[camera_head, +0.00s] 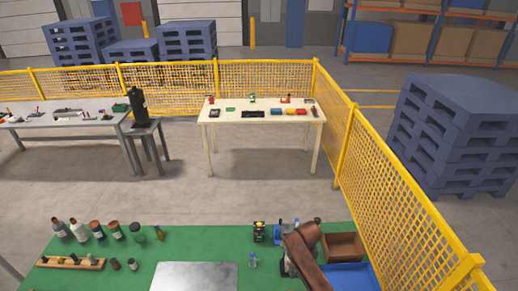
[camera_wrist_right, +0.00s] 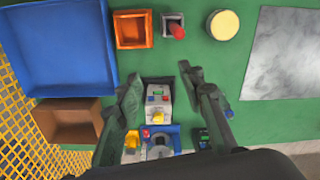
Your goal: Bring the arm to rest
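My right gripper (camera_wrist_right: 161,80) is open in the right wrist view, its two dark fingers spread apart with nothing gripped. A small grey device with coloured buttons (camera_wrist_right: 157,101) shows between the fingers, below them; I cannot tell the height gap. In the head view my right arm (camera_head: 306,258) reaches over the right part of the green table (camera_head: 205,243); its gripper is mostly hidden there. My left arm and gripper are not in view.
A blue bin (camera_wrist_right: 58,50), brown bin (camera_wrist_right: 70,123), orange box (camera_wrist_right: 132,28) and metal plate (camera_head: 193,277) are on the table. Several bottles (camera_head: 97,230) and a wooden rack (camera_head: 68,262) stand at left. A yellow mesh fence (camera_head: 395,190) runs close along the right.

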